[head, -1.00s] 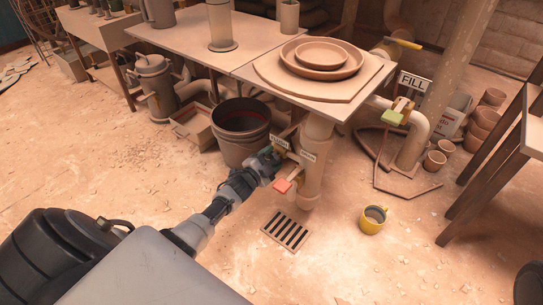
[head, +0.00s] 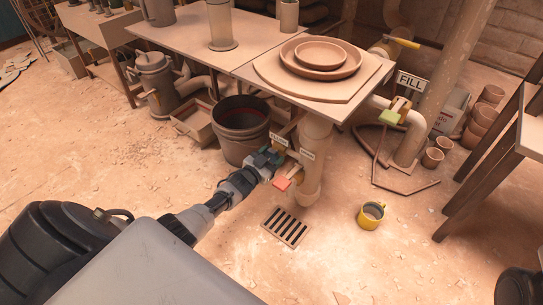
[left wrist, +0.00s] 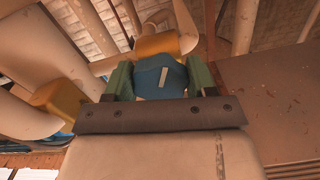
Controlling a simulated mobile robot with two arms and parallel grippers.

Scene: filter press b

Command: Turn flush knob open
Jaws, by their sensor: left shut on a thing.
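The flush knob (left wrist: 160,77) is blue with a short pale mark on its face, in the middle of the left wrist view. The two green fingertips of my left gripper (left wrist: 160,84) are on either side of it, and the gripper is shut on it. In the head view my left gripper (head: 268,157) reaches the valve pipework below the table's front corner, beside the thick upright pipe (head: 314,170). The gripper mostly hides the knob there. My right gripper is not in view.
A red-handled valve (head: 283,183) is just below my left gripper. A dark bucket (head: 240,132) stands behind it. The fill valve (head: 395,112) is at the right. The floor in front is mostly clear.

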